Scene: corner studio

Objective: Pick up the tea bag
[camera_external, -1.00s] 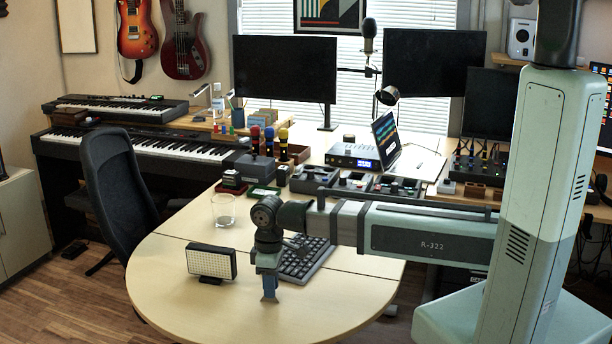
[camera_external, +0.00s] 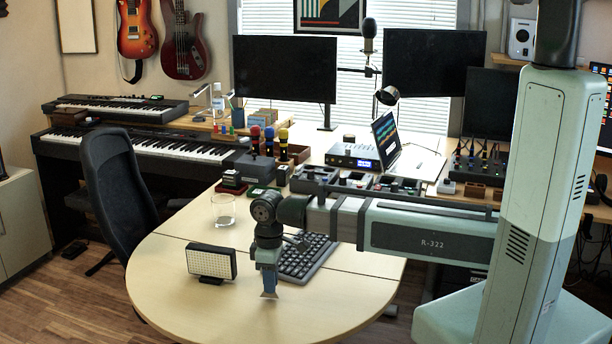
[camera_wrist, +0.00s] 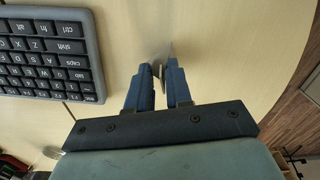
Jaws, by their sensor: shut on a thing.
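My gripper (camera_external: 269,287) points down over the front part of the round-ended wooden table, just in front of the keyboard. In the wrist view my gripper (camera_wrist: 160,72) has its two blue fingers shut on a thin, pale grey thing, taken to be the tea bag (camera_wrist: 168,50), seen nearly edge-on. Most of it is hidden between the fingers. In the external view a small flared bit of the tea bag (camera_external: 269,295) shows below the fingertips. I cannot tell how far it is from the tabletop.
The black keyboard (camera_external: 305,259) lies close behind my gripper. A small LED light panel (camera_external: 211,262) stands to the left, with a clear glass (camera_external: 223,210) behind it. The front of the wooden table (camera_external: 200,305) is clear. Several devices crowd the back.

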